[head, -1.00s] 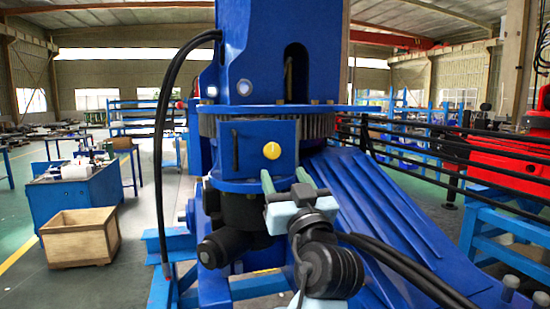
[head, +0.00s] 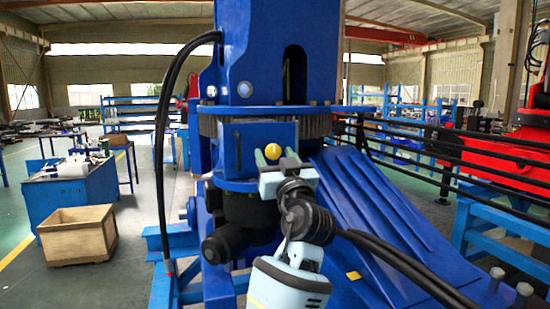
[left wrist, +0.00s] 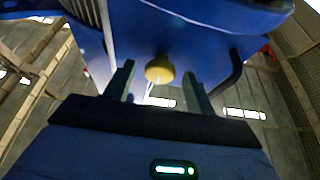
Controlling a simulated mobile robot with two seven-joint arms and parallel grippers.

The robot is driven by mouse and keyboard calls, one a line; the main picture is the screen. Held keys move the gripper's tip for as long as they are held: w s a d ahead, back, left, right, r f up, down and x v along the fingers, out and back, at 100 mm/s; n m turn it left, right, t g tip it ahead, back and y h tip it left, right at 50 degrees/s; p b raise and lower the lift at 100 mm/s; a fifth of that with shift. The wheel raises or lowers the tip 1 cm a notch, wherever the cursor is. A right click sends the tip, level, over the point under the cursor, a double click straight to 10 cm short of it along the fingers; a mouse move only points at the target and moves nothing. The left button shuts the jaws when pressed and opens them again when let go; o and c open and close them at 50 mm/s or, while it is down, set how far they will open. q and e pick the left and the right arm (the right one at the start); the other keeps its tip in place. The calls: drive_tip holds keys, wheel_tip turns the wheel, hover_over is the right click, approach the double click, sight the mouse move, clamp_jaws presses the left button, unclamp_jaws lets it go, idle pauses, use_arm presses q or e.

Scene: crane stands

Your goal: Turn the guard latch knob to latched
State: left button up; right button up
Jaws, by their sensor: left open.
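The yellow guard latch knob (head: 272,151) sits on the front face of a blue guard box (head: 240,132) below the toothed ring of the blue crane stand. My left gripper (head: 271,156) is at the knob, with its two green fingers spread to either side of it. In the left wrist view, the round knob (left wrist: 159,69) shows between the two fingertips (left wrist: 160,80), with a gap on both sides. The fingers do not appear to touch it. My right gripper does not show.
A black hose (head: 160,150) hangs at left. A wooden crate (head: 78,236) stands on the floor, and black rails run at right.

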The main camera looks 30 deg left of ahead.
use_arm(q)
drive_tip(key=c, duration=0.9)
drive_tip(key=shift+c, duration=0.2)
